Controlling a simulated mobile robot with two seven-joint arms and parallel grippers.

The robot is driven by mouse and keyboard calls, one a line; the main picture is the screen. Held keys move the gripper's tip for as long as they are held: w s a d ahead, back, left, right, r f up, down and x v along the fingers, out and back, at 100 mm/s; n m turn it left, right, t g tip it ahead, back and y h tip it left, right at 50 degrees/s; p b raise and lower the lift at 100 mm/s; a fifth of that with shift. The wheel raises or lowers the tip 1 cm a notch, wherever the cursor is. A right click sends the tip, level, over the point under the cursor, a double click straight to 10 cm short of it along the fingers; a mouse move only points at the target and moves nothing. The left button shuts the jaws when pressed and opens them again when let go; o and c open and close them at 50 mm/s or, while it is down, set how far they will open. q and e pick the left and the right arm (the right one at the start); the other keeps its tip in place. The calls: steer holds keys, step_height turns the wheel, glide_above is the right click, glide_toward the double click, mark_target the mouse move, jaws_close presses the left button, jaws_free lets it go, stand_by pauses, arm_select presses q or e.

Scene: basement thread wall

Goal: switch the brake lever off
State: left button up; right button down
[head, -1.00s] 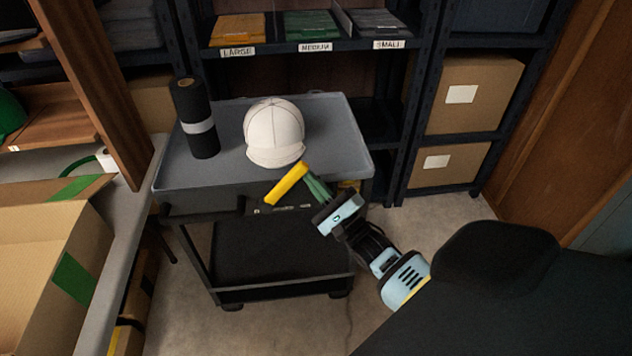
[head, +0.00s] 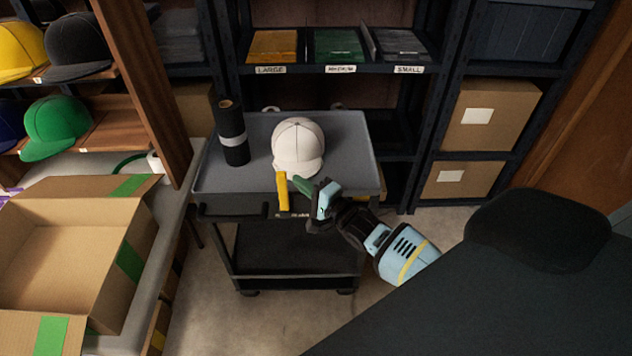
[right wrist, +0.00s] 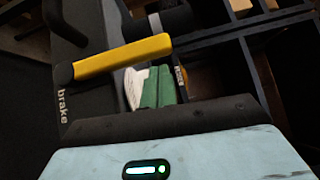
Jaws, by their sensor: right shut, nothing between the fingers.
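The brake lever (head: 282,191) is a yellow bar at the front edge of the grey cart (head: 355,160), pointing nearly straight up in the head view. In the right wrist view the lever (right wrist: 120,58) runs from a dark pivot on the left, beside the word "brake", to a free end on the right. My right gripper (head: 301,185) is shut and empty, its green fingers just right of the lever. The fingers (right wrist: 158,88) lie just below the lever's free end in the wrist view. I cannot tell whether they touch it. My left gripper is out of view.
A white cap (head: 298,147) and a black roll (head: 233,135) stand on the cart top. An open cardboard box (head: 60,240) sits on the table at left. Shelves with caps (head: 57,127) and boxes (head: 490,118) stand behind. Floor is clear around the cart's front.

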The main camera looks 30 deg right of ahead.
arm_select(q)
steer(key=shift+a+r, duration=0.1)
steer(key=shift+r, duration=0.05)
arm_select(e)
steer(key=shift+w+a+r, duration=0.25)
steer(key=shift+w+a, duration=0.1)
steer(key=shift+a, duration=0.3)
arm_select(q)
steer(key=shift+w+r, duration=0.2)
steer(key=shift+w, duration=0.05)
arm_select(e)
steer(key=shift+a+r, duration=0.1)
